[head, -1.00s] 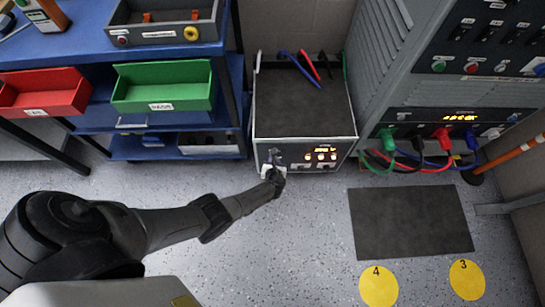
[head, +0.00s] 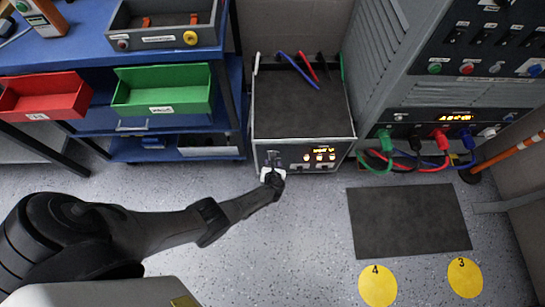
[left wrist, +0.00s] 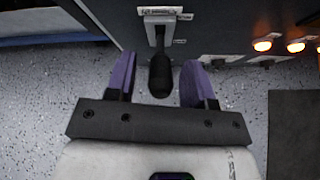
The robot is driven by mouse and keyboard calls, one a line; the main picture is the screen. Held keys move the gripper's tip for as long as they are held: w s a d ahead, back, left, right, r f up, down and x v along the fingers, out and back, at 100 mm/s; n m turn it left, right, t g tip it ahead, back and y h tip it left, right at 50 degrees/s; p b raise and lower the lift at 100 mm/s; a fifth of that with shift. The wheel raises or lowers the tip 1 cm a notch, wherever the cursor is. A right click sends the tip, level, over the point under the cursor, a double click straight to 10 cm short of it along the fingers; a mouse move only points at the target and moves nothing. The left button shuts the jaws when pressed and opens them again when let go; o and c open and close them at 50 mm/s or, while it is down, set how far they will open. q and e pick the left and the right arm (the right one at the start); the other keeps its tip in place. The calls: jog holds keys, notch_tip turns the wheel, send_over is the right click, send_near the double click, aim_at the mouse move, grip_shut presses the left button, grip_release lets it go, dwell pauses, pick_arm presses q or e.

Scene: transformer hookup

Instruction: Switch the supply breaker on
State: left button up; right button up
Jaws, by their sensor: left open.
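The supply breaker's lever (left wrist: 160,74) has a black grip on a grey metal arm and points down from a slot plate on the front of a grey cabinet (head: 300,112). In the left wrist view my open left gripper (left wrist: 158,80) has one purple finger on each side of the black grip, with gaps on both sides. In the head view the left gripper (head: 272,172) is at the lower left of the cabinet front and partly covers the lever area. My right gripper is not in view.
Lit orange lamps (left wrist: 262,45) sit right of the lever. A blue shelf with red (head: 42,95) and green (head: 162,90) bins stands left. A test rack with colored cables (head: 410,160) stands right.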

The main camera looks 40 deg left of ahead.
pick_arm(q)
jog(key=p+v, duration=0.7)
jog(key=v, duration=0.5)
jog(key=shift+d, duration=0.15)
jog(key=shift+r, duration=0.1)
